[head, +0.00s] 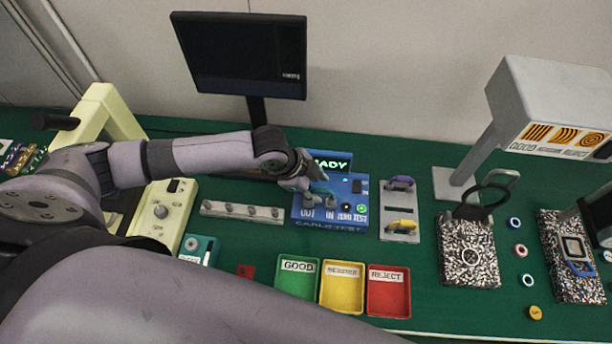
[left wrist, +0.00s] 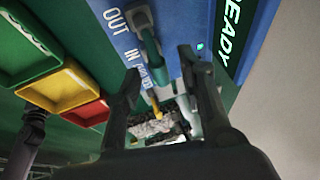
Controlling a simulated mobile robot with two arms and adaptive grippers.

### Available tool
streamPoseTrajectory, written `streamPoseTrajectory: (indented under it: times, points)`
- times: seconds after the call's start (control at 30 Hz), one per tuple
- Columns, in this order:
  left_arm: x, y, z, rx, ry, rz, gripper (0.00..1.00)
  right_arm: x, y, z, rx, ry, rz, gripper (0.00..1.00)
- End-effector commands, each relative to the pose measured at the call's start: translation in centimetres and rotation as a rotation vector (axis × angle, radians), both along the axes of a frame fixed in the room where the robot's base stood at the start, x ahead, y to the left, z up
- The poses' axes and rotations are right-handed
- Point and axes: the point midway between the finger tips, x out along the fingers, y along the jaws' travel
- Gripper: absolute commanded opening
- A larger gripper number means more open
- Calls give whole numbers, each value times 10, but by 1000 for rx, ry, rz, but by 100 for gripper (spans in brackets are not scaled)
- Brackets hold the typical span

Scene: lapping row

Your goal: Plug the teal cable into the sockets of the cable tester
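The blue cable tester (head: 345,212) stands on the green bench, with OUT and IN labels and a lit READY display (head: 331,163). The teal cable (head: 297,185) is at the tester's OUT and IN sockets, partly hidden by my arm. In the left wrist view the teal cable (left wrist: 150,45) arches beside both labels; I cannot tell whether its ends are fully seated. My left gripper (head: 308,172) is over the tester. In the left wrist view its fingers (left wrist: 160,75) are spread, with the cable seen beyond the gap.
Green (head: 297,284), yellow (head: 341,292) and red (head: 388,296) trays lie in front. A monitor (head: 240,50) stands behind. A pegged grey bar (head: 242,211) lies left.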

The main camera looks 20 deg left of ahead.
Motion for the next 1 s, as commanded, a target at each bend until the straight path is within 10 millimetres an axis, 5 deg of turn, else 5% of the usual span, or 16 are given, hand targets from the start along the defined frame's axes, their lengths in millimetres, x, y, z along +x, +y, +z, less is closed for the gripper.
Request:
streamPoseTrajectory:
  times: [0.43,1.0]
  points:
    - [-23,27,76,0,-1,-1,37,0,2,0,2,0,-1,40]
    - [-26,29,83,-1,1,-1,37,0,2,0,2,0,-1,40]
